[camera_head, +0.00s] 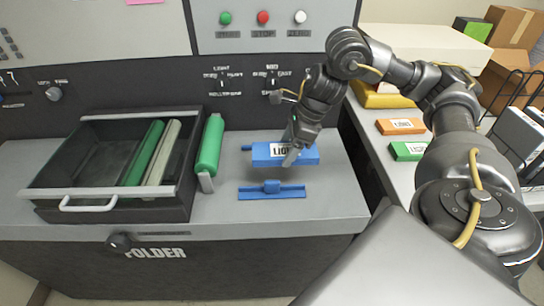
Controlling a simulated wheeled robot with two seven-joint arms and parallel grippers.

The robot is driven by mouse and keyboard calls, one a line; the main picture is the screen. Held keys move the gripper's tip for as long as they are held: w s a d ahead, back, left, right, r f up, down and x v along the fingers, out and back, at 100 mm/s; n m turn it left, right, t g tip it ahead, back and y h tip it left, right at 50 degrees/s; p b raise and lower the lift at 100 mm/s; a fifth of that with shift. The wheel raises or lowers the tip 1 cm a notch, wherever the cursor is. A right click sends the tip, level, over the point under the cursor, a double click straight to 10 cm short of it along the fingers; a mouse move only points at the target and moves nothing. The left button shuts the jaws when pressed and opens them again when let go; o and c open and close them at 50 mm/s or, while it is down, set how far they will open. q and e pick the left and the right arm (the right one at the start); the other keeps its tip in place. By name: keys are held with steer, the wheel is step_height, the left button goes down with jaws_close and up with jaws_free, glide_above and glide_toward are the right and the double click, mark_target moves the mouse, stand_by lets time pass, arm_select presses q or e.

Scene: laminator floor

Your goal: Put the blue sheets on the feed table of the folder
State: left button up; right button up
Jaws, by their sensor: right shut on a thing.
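The blue sheets (265,161) form a flat packet with a white printed label, over the grey feed table (330,199) of the folder (175,275). My right gripper (292,156) comes down from the upper right and is shut on the packet; its fingers hide part of the label. A shadow lies just in front of the packet; whether it touches the table I cannot tell. A blue guide (272,188) lies in front of it, and the end of another blue piece (247,148) shows behind its left side. My left gripper is not in view.
A dark open tray (60,190) with green and pale rollers stands left, a green roller (209,148) beside it. The control panel (270,45) rises behind. On the right-hand table, an orange packet (385,127) and a green packet (402,151) lie near my arm.

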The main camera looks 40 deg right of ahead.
steer(key=w+f, duration=0.4)
steer(key=w+d+f+b, duration=0.1)
steer(key=w+f, duration=0.1)
steer(key=w, duration=0.1)
steer(key=shift+w+d+f, duration=0.1)
steer(key=shift+f, duration=0.15)
steer(key=shift+w+f, duration=0.15)
steer(key=shift+f, duration=0.8)
steer(key=shift+w+f, duration=0.1)
steer(key=shift+f, duration=0.85)
steer(key=shift+f, duration=0.2)
steer(key=o, duration=1.1)
steer(key=shift+r, duration=0.1)
steer(key=shift+o, duration=0.2)
